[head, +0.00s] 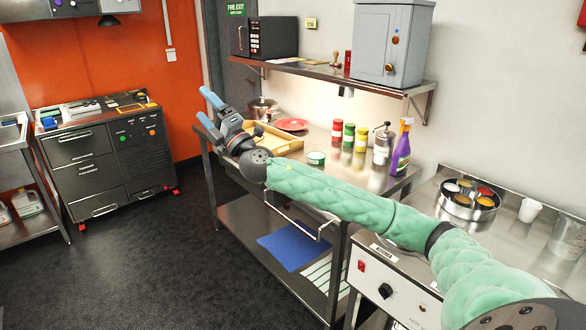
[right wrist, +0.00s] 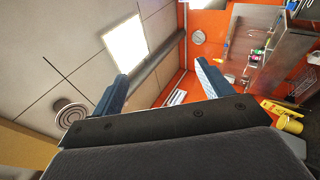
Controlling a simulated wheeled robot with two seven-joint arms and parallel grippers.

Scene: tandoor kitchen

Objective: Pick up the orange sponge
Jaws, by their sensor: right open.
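I cannot make out an orange sponge in either view. My right gripper (head: 207,109) is open, with its blue fingers spread and nothing visible between them. It is at the far left end of the steel worktable, beside a wooden tray (head: 283,145), and points left and up in the head view. In the right wrist view the gripper (right wrist: 162,72) shows both blue fingers apart, with ceiling and orange wall beyond. My left gripper is out of view.
The worktable holds a red plate (head: 292,125), a green-rimmed tin (head: 316,158), several bottles and a purple spray bottle (head: 401,150). A wall shelf (head: 330,71) overhangs it. A dark drawer cabinet (head: 105,155) stands left. The floor between is clear.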

